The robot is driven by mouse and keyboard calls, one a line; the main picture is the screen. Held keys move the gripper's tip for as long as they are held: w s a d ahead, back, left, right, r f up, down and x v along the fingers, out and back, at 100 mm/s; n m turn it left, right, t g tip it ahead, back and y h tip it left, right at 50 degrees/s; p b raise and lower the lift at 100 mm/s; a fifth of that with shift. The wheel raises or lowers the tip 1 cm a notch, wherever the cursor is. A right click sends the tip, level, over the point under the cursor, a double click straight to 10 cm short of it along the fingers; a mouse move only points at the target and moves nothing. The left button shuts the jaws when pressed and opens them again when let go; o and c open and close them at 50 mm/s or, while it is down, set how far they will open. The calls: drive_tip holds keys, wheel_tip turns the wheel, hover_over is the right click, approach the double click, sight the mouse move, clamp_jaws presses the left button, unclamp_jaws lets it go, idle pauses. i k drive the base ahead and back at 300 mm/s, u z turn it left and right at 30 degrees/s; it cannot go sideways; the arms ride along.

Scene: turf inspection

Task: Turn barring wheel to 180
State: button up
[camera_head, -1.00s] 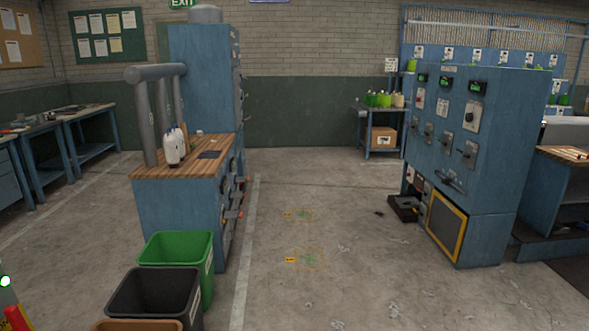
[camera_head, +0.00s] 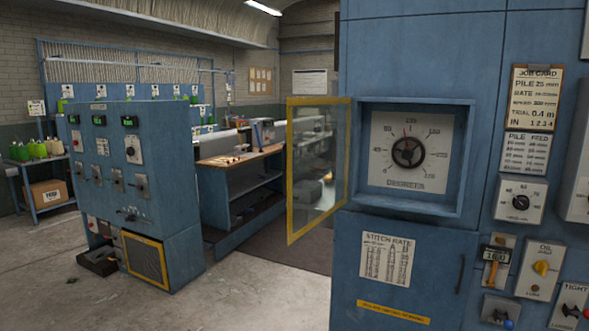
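The barring wheel (camera_head: 407,152) is a small black handwheel in the middle of a white dial (camera_head: 380,178) lettered DEGREES. The dial sits in a square recess in a tall blue cabinet on the right. A red pointer mark shows at the top of the wheel, pointing up and very slightly left. The scale figures are too small to read surely. A clear guard door (camera_head: 318,165) with a yellow frame stands swung open at the left of the recess, so the wheel is uncovered. My gripper is not in view.
A blue control console (camera_head: 130,190) and a workbench stand at the left. Bare floor lies in front.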

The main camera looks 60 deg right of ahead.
sight(407, 153)
drive_tip(key=u, duration=0.65)
drive_tip(key=i, duration=1.05)
drive_tip(key=u, duration=0.2)
drive_tip(key=k, duration=0.2)
drive_tip(key=z, duration=3)
